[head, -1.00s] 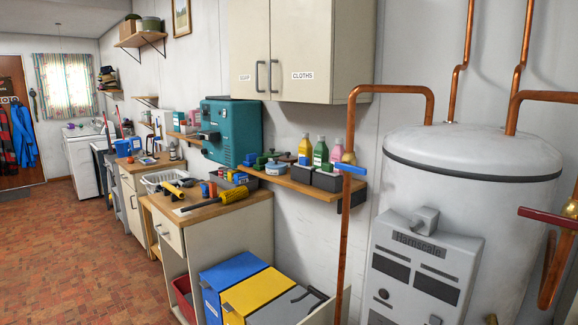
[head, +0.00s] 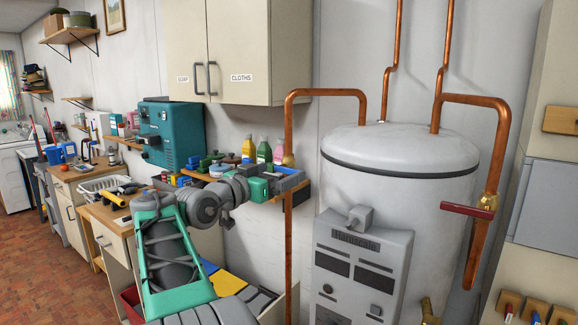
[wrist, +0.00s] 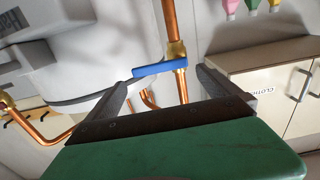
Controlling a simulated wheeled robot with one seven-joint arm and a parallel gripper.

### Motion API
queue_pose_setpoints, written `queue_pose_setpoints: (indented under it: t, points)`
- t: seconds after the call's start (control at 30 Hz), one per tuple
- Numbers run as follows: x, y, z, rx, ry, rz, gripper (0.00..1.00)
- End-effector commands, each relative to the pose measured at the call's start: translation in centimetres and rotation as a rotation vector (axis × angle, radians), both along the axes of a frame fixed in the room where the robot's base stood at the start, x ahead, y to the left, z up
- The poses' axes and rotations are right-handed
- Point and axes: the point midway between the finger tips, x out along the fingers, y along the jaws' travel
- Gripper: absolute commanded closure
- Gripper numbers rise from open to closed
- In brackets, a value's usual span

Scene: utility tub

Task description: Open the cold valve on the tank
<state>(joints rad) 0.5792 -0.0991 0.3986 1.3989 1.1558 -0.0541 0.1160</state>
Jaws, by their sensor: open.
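The cold valve has a brass body (head: 289,160) on the copper pipe left of the white tank (head: 400,155). Its blue lever (wrist: 160,68) lies across the pipe in the wrist view, pointing left from the brass fitting (wrist: 176,50). My gripper (head: 292,184) is open at the valve. In the wrist view its two fingers (wrist: 168,76) stand either side of the lever and pipe; I cannot tell whether either touches. The red-lever valve (head: 467,211) sits on the pipe right of the tank, its lever also crosswise.
A shelf with bottles (head: 264,150) is close behind my gripper. A cream wall cupboard (head: 245,50) hangs above. A grey control box (head: 360,265) is fixed to the tank's front. Workbenches and a teal machine (head: 170,134) line the wall at left.

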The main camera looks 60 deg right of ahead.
Motion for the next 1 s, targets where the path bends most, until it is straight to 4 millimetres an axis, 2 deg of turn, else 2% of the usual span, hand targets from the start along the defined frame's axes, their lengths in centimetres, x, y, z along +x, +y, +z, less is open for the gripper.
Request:
queue_pose_setpoints:
  t: [0.1, 0.23, 0.37, 0.57, 1.0]
  points:
    - [-0.6, -2.5, 0.3, 0.001, 0.001, -0.004, 0.0]
    - [-0.8, -4.4, 0.3, 0.002, 0.0, -0.001, 0.0]
    - [-0.8, -5.2, 0.1, 0.002, -0.001, 0.002, 0.0]
    - [-0.8, -5.2, 0.0, 0.002, -0.001, 0.003, 0.0]
    - [-0.8, -5.2, 0.0, 0.002, -0.001, 0.003, 0.35]
